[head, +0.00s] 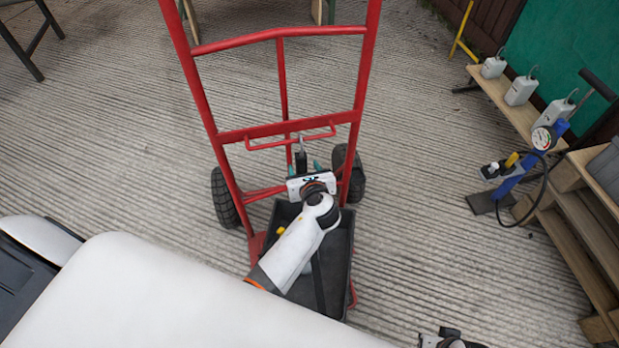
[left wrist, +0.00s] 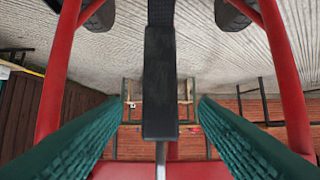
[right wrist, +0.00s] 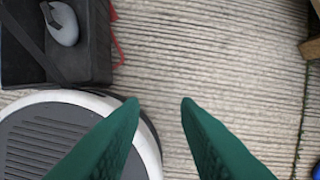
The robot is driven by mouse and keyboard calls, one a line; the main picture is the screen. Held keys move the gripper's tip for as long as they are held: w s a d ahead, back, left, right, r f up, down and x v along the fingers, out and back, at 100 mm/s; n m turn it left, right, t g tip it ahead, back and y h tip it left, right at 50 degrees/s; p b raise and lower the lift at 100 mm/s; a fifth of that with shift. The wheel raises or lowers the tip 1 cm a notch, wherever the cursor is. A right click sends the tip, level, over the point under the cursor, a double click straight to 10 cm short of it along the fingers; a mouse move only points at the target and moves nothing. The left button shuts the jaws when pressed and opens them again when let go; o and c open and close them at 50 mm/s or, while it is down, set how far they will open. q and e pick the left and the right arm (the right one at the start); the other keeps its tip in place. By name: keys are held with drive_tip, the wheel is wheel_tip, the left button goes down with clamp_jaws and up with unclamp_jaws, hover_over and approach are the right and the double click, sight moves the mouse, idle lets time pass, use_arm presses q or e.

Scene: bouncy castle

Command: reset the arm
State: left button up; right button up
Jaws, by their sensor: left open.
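My left arm reaches forward over a black tray (head: 336,262) on a red hand truck (head: 285,130). My left gripper (head: 302,160) is open in front of the truck's lower crossbars. In the left wrist view, its green fingers stand well apart. A black bar-shaped piece (left wrist: 160,85) shows between them, with no visible contact on either side. My right gripper (right wrist: 160,102) is open and empty above the ribbed ground. In the head view, only part of its wrist shows at the bottom edge.
Wooden steps (head: 575,205) and a bench (head: 515,100) with several pale weights stand at right. A blue pump with a gauge (head: 542,138) stands beside them. A grey object (right wrist: 64,24) shows at the tray.

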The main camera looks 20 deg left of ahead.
use_arm(q)
drive_tip(key=p+v, duration=0.1)
drive_tip(key=v, duration=0.6)
drive_tip(key=shift+s+p, duration=0.25)
drive_tip(key=shift+p, duration=0.05)
use_arm(e)
wheel_tip(320, 180, down, 7)
drive_tip(key=s, duration=0.1)
drive_tip(key=shift+s+r+g, duration=0.15)
drive_tip(key=shift+s+g, duration=0.15)
drive_tip(key=shift+s, duration=0.05)
use_arm(q)
drive_tip(key=shift+d+r, duration=0.1)
drive_tip(key=shift+d, duration=0.05)
